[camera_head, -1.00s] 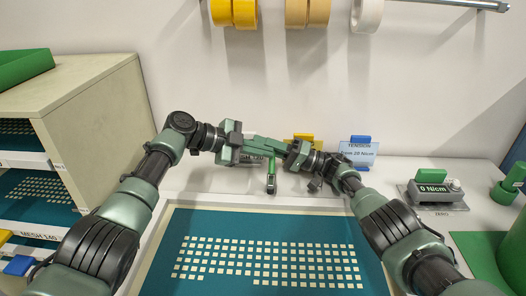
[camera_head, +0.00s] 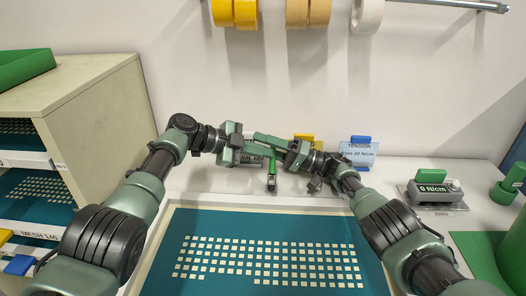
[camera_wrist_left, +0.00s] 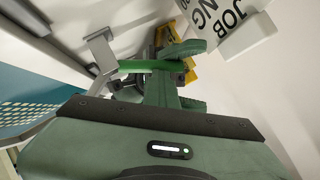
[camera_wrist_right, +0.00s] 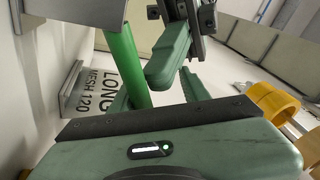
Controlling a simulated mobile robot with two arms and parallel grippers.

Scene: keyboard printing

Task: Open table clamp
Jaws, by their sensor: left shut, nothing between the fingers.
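The table clamp's handle is a green rod (camera_wrist_left: 140,66) in the left wrist view. It stands close up as a green cylinder (camera_wrist_right: 124,62) in the right wrist view and shows below the grippers in the head view (camera_head: 271,172). My left gripper (camera_head: 262,152) is shut and empty; its closed fingers lie beside the rod. My right gripper (camera_head: 272,138) comes from the right, and its fingers look spread with the rod near or between them. I cannot tell whether they touch it. The clamp's grey metal parts (camera_wrist_left: 101,50) are partly hidden by the grippers.
A teal printing screen (camera_head: 280,222) with pale squares lies in front of the grippers. A shelf (camera_head: 95,95) stands on the left. A tension gauge (camera_head: 435,190) stands on the right.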

